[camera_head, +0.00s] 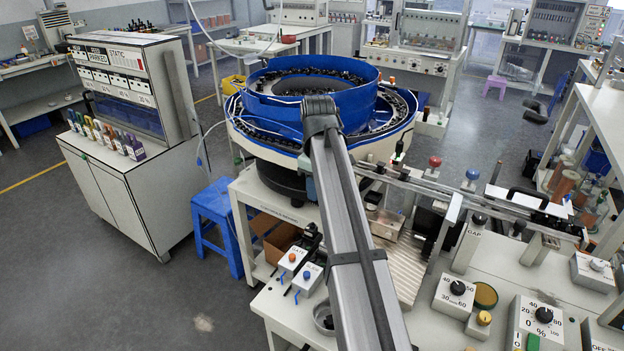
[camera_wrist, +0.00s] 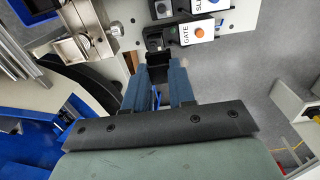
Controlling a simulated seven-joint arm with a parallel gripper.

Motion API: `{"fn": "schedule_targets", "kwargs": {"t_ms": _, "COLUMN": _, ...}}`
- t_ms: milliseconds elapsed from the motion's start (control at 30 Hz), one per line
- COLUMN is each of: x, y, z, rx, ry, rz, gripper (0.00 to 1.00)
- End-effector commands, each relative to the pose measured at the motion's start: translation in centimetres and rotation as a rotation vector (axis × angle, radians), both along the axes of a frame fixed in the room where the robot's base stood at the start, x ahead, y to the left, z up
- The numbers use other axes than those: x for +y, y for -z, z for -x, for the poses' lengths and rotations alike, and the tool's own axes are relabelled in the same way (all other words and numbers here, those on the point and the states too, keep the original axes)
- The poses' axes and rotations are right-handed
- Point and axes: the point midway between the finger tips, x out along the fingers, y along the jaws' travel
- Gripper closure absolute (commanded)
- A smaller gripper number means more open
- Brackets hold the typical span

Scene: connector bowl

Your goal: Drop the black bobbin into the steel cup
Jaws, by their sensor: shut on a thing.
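My gripper (camera_wrist: 164,68) shows in the wrist view with its two blue-grey fingers close together, pointing to the top of the picture. It is shut on a small black piece, which looks like the black bobbin (camera_wrist: 158,62), at the fingertips. In the head view my arm hides the gripper's fingertips and the bobbin. A round steel cup (camera_head: 323,319) sits on the bench edge at the lower middle of the head view, partly hidden behind my arm.
A gate switch box (camera_head: 292,261) with an orange button stands by the bench edge; it also shows near my fingertips in the wrist view (camera_wrist: 197,34). A blue bowl feeder (camera_head: 268,113) stands behind. A blue stool (camera_head: 214,214) stands left of the bench. Control boxes crowd the bench right.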

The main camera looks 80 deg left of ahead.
Motion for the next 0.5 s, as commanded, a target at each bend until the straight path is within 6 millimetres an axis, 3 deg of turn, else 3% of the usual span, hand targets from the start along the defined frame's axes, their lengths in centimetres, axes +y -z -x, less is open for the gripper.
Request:
{"fn": "schedule_targets", "kwargs": {"t_ms": 33, "x": -3.0, "y": 0.4, "z": 0.2, "rx": 0.000, "ry": 0.001, "rz": -0.006, "gripper": 1.00}}
{"fn": "schedule_targets", "kwargs": {"t_ms": 100, "x": -5.8, "y": 0.7, "z": 0.4, "rx": -0.001, "ry": 0.003, "rz": -0.011, "gripper": 1.00}}
{"fn": "schedule_targets", "kwargs": {"t_ms": 300, "x": -13.5, "y": 1.9, "z": 1.0, "rx": -0.002, "ry": 0.004, "rz": -0.015, "gripper": 1.00}}
{"fn": "schedule_targets", "kwargs": {"t_ms": 500, "x": -19.7, "y": 3.2, "z": 1.6, "rx": -0.001, "ry": 0.002, "rz": -0.009, "gripper": 1.00}}
